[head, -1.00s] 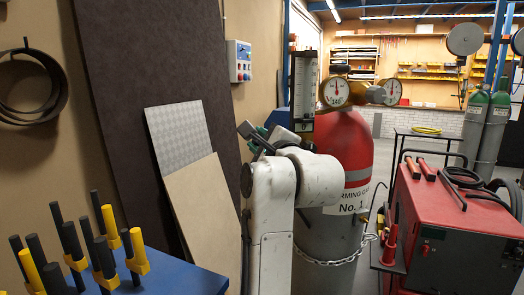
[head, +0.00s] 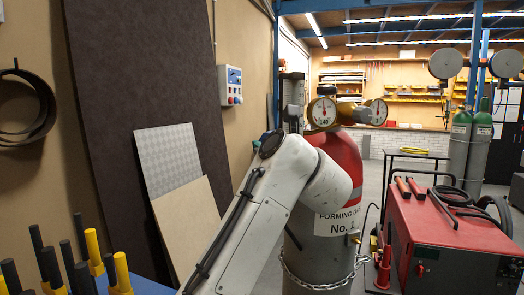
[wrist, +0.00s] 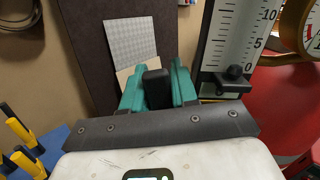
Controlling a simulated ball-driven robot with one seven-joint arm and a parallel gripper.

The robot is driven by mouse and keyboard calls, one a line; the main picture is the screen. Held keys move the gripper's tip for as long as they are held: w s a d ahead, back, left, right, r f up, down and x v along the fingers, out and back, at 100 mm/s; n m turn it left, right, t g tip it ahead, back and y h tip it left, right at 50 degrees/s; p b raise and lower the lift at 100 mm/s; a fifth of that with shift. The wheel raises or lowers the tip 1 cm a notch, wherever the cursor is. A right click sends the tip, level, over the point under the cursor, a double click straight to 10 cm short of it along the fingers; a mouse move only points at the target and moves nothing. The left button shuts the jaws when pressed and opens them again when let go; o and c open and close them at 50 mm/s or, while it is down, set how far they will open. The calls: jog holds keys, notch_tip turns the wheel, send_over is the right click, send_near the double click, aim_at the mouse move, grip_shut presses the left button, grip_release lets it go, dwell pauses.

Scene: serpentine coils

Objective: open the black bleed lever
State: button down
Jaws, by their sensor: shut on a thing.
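In the wrist view my gripper (wrist: 158,88) has its two teal fingers closed on the sides of a black, round-topped block (wrist: 157,90), which I take to be the black bleed lever. What the lever is mounted on is hidden behind the fingers and my dark wrist plate. To the right stands a white flow scale (wrist: 228,38) with a small black fitting (wrist: 233,78) at its foot. In the head view my gripper is mostly hidden behind my white arm, left of the red-topped gas cylinder (head: 342,160).
Two round gauges (head: 322,112) (head: 376,111) sit atop the cylinder, close to my arm. A chain (head: 318,285) circles the cylinder. A red machine (head: 445,235) stands at right. Black and yellow handles (head: 92,250) stand at lower left. Leaning panels (head: 185,215) are behind my arm.

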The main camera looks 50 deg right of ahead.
jog(key=shift+s+d+f+m, duration=0.15)
jog(key=shift+d+m, duration=0.1)
jog(key=shift+m, duration=0.35)
jog(key=c, duration=1)
grip_release()
jog(key=shift+o, duration=0.2)
jog(key=shift+s+d+r, duration=0.1)
jog(key=shift+r, duration=0.15)
